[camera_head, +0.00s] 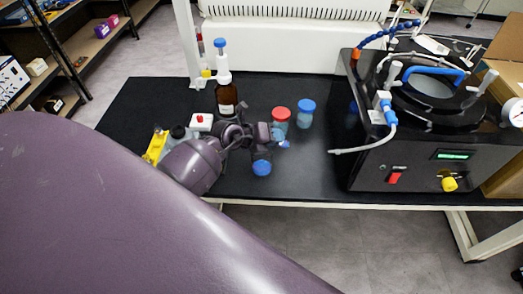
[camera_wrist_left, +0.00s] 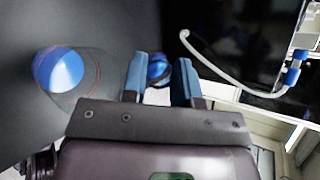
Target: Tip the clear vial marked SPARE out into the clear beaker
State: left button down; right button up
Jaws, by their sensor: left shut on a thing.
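My left gripper (camera_head: 278,138) reaches over the black bench from the left. In the left wrist view its two blue-tipped fingers (camera_wrist_left: 160,78) are shut on a small vial with a blue top (camera_wrist_left: 158,66); its marking cannot be read. A clear round vessel (camera_wrist_left: 88,62) with a blue rounded top or content (camera_wrist_left: 57,70) stands to the left of the fingers, apart from them. In the head view a blue round top (camera_head: 262,168) shows just below the gripper. I cannot tell for sure which vessel is the clear beaker. My right gripper is out of view.
A red-capped jar (camera_head: 281,116) and a blue-capped jar (camera_head: 306,112) stand behind the gripper. A brown bottle (camera_head: 227,98) stands behind the arm. The freeze dryer (camera_head: 420,160) and its white hose (camera_head: 362,146) are at the right. The bench front (camera_head: 310,185) is clear.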

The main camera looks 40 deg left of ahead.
pick_arm(q)
jog(key=shift+f+t+h, duration=0.3)
jog(key=shift+f, duration=0.1)
jog(key=shift+s+a+n+t+h, duration=0.1)
jog(key=shift+n+t+h, duration=0.2)
jog(key=shift+t+h, duration=0.15)
dwell(0.8)
jog(key=shift+r, duration=0.1)
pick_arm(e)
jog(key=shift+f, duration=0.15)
pick_arm(q)
jog(key=shift+b, duration=0.65)
jog(key=shift+r+t+b, duration=0.2)
jog(key=shift+t+b, duration=0.05)
jog(key=shift+b, duration=0.15)
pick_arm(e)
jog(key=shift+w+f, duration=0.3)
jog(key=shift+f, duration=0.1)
pick_arm(q)
jog(key=shift+h, duration=0.25)
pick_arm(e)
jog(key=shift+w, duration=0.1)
